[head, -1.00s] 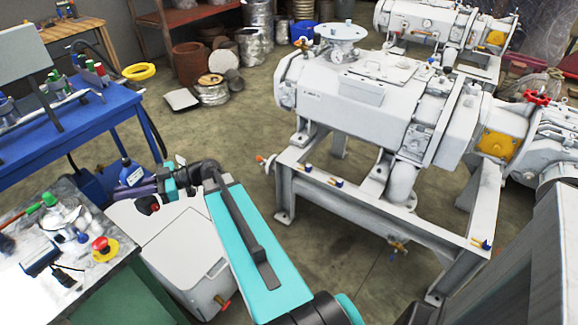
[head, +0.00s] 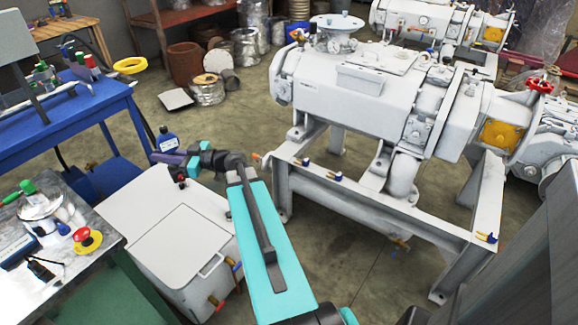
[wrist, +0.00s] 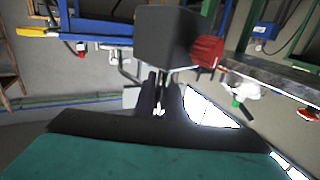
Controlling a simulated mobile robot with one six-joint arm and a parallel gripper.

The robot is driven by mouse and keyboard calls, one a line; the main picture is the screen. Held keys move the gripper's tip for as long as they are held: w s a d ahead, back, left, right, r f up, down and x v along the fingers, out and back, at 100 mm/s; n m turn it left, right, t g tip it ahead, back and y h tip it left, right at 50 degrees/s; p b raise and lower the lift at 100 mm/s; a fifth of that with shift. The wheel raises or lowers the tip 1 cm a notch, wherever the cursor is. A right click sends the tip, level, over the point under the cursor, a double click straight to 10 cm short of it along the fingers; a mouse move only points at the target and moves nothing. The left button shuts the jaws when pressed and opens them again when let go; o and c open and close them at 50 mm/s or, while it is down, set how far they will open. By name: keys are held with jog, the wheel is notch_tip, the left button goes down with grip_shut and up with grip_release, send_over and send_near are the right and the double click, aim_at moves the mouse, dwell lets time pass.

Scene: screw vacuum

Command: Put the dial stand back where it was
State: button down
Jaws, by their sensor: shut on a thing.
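My gripper (head: 172,158) is at the end of my teal arm, over the far left part of the white cabinet. In the wrist view a dark, box-like block (wrist: 168,36), apparently the same thing, sits just beyond the dark fingers (wrist: 161,100). The fingers and the block's shadow hide where they touch. I cannot make out a dial face.
The white cabinet (head: 180,240) lies below my arm. The grey-topped bench (head: 95,222) at left carries a red-and-yellow button (head: 86,239) and a pot. The blue table (head: 60,125) is behind it. The large pump (head: 345,95) stands right on a metal frame. Floor between is clear.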

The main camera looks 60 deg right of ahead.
jog(key=s+d+f+m+h+b, duration=0.2)
jog(key=d+f+m+h+b, duration=0.15)
jog(key=d, duration=0.55)
jog(key=s+d+f+m+t+h+b, duration=0.1)
jog(key=s+d+f+m+h+b, duration=0.2)
jog(key=d, duration=0.5)
jog(key=s+d+f+m+h+b, duration=0.1)
jog(key=d+f+h+b, duration=0.3)
jog(key=d, duration=0.5)
jog(key=s+d+f+m+g+h+b, duration=0.2)
jog(key=s+d+f+m+h+b, duration=0.1)
jog(key=s+d, duration=0.4)
jog(key=s+d+f+m+g+h+b, duration=0.2)
jog(key=s+d+f+h, duration=0.4)
jog(key=d, duration=0.5)
jog(key=shift+s+d+m+g+h+b, duration=0.3)
jog(key=shift+s+d+m+h+b, duration=0.15)
jog(key=shift+s+m+b, duration=0.45)
jog(key=shift+s, duration=0.2)
jog(key=f+b+x, duration=0.1)
jog(key=b+x, duration=0.4)
jog(key=x, duration=1.1)
jog(key=shift+s+d+f, duration=0.25)
jog(key=shift+s, duration=0.05)
jog(key=shift+f, duration=0.15)
jog(key=shift+f+b, duration=1.65)
jog(key=shift+b, duration=0.05)
jog(key=shift+f, duration=0.1)
